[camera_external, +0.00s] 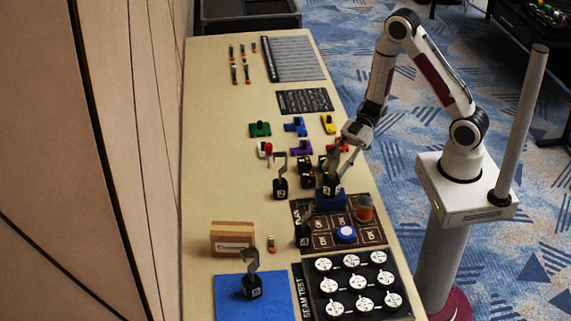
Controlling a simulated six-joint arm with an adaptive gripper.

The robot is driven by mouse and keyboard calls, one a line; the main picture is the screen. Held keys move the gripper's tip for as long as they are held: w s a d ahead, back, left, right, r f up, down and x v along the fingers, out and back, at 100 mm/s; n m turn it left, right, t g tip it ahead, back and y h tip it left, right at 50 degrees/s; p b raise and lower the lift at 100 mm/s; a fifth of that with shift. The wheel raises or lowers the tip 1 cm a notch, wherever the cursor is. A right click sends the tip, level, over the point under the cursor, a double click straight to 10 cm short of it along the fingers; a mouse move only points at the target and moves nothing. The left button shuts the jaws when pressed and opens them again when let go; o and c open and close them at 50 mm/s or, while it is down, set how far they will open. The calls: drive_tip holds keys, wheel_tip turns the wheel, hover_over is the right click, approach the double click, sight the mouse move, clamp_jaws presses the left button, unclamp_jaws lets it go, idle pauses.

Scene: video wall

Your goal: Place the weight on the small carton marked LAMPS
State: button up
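A brown carton (232,240) with a white label stands at the left front of the table; the label is too small to read. I cannot tell for sure which thing is the weight. Several small black blocks with grey upright pieces stand about: one on the blue mat (251,287), one near the middle (280,188), one by the dark panel (303,237). Another black block (331,187) sits at a blue block (330,201), below my gripper (345,153). My gripper points down there; its fingers are too small and overlapped to show whether they are open or hold anything.
A dark panel (322,240) carries a blue round button (346,234) and an orange-topped cylinder (365,208). A black board (312,297) with white discs lies in front. Coloured toy-like pieces (295,127) lie mid-table. The table's left strip (215,150) is clear.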

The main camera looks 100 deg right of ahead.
drive_tip(key=v, duration=0.9)
drive_tip(key=shift+s+d+r, duration=0.15)
drive_tip(key=shift+s+d, duration=0.1)
drive_tip(key=shift+s, duration=0.05)
drive_tip(key=shift+w, duration=0.1)
idle(0.4)
drive_tip(key=w+d+r+m+h, duration=0.2)
drive_tip(key=w+d+r+h, duration=0.4)
drive_tip(key=w+d+h, duration=0.15)
wheel_tip(320, 180, up, 9)
drive_tip(key=s+m+h, duration=0.2)
drive_tip(key=m+h, duration=0.1)
drive_tip(key=h, duration=0.3)
drive_tip(key=s+a+r+m+g+y, duration=0.2)
drive_tip(key=s+a+m+g+y, duration=0.2)
drive_tip(key=s+a, duration=1.5)
drive_tip(key=shift+s, duration=0.75)
